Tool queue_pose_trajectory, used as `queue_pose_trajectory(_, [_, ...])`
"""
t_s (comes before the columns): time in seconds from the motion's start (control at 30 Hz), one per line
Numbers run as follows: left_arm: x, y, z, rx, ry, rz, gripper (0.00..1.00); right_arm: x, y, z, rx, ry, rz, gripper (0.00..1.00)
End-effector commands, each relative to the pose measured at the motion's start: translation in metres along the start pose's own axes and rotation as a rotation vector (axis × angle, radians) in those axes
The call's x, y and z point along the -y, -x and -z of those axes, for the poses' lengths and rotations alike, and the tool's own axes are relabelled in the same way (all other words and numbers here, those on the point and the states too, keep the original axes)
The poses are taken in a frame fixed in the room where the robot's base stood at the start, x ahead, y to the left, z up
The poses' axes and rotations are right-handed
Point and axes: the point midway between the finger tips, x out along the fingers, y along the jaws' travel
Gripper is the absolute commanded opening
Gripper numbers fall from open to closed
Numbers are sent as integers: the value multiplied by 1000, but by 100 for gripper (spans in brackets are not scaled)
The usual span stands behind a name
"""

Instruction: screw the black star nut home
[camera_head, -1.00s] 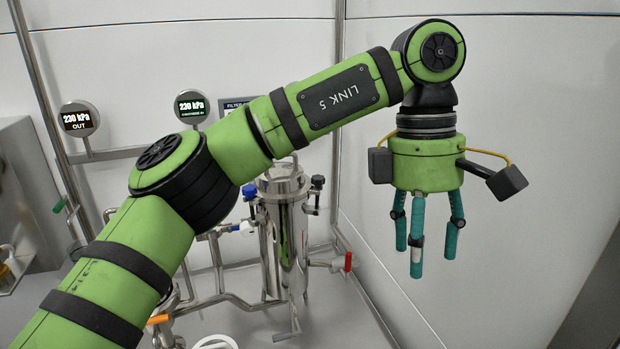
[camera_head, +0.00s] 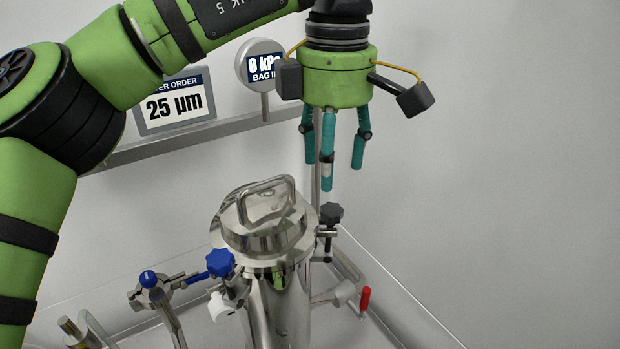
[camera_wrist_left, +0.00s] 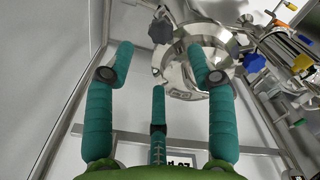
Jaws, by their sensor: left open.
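The black star nut (camera_head: 331,214) sits on its bolt at the right side of the steel vessel's lid (camera_head: 265,222). In the left wrist view the nut (camera_wrist_left: 161,30) shows dark beyond the fingertips, beside the shiny lid. My left gripper (camera_head: 332,172) has three teal fingers spread open, pointing down, with nothing between them. In the head view it hangs above the nut, apart from it; the left wrist view also shows its fingers (camera_wrist_left: 160,62) clear of the nut. How far down the thread the nut sits cannot be told. My right gripper is not in view.
A blue star nut (camera_head: 220,263) is on the lid's left side. The lid has a raised handle (camera_head: 266,190). A red-handled valve (camera_head: 365,298) stands at lower right. The right side is open before the wall.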

Motion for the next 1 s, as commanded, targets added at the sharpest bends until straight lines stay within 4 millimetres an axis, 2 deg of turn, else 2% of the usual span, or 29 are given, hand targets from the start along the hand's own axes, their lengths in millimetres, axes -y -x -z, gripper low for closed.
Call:
queue_pose_trajectory(0.23, [0,-36,1,-1,-1,3,56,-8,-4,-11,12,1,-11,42])
queue_pose_trajectory(0.4, [0,-58,1,1,1,3,56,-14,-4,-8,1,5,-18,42])
queue_pose_trajectory(0.53, [0,-67,0,1,0,1,56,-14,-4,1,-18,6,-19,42])
queue_pose_trajectory(0.8, [0,-69,0,1,1,0,56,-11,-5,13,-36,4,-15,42])
queue_pose_trajectory(0.83, [0,-69,0,1,1,0,52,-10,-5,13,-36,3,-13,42])
queue_pose_trajectory(0.87, [0,-69,0,1,1,1,40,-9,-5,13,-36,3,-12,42])
queue_pose_trajectory(0.9, [0,-69,0,1,1,1,24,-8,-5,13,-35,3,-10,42])
queue_pose_trajectory(0.97, [0,-69,0,1,1,1,0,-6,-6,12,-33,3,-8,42])
queue_pose_trajectory(1.0, [0,-69,0,1,1,1,0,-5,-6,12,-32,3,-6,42])
